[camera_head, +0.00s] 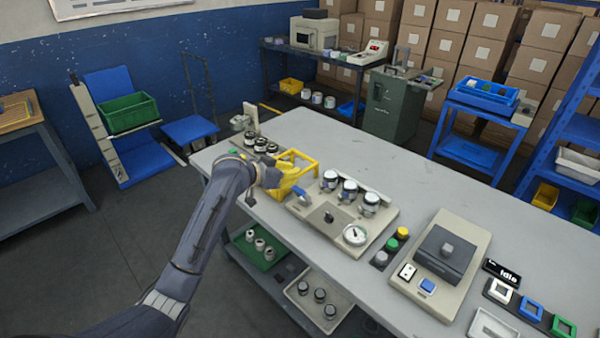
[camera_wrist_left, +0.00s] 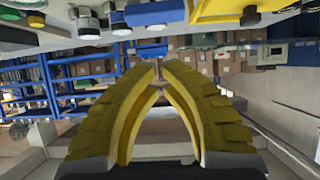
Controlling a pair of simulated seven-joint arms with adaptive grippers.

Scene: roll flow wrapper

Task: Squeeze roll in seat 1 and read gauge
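The test fixture (camera_head: 318,231) is a beige plate on the grey table. Three dark-and-white rolls stand in its seats: a left one (camera_head: 330,180), a middle one (camera_head: 348,190) and a right one (camera_head: 369,204). I cannot read seat numbers. A round white gauge (camera_head: 355,235) sits at the plate's front right; its reading is too small to tell. My left gripper (camera_head: 300,172), with yellow fingers, is left of the left roll and apart from it. In the left wrist view its fingertips (camera_wrist_left: 158,72) come close together with nothing visible between them. My right gripper is out of view.
Dark cylinders (camera_head: 260,145) stand behind my gripper. Coloured buttons (camera_head: 391,245) and a beige scale-like device (camera_head: 441,262) lie to the right.

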